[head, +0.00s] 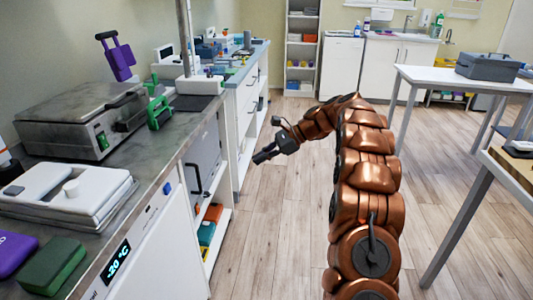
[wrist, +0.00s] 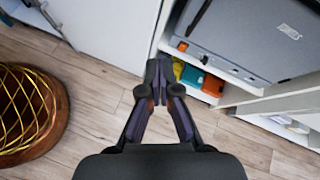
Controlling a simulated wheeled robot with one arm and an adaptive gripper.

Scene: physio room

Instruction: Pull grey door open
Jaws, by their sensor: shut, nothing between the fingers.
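The grey door (head: 204,155) is an upright panel in the left counter's front, above a low shelf, and it looks closed. Its black bar handle (head: 197,181) stands near its left edge. In the wrist view the grey door (wrist: 262,38) fills the upper right, with the handle (wrist: 198,17) partly cut off by the top edge. My gripper (head: 262,156) is out over the aisle, to the right of the door and apart from its handle. The fingers (wrist: 158,72) are together and hold nothing.
A white freezer (head: 160,255) with a lit display stands left of the door. Coloured boxes (head: 207,228) lie on the shelf below. White cabinets (head: 246,105) continue beyond. A white table (head: 465,80) stands right. The wooden floor between is clear.

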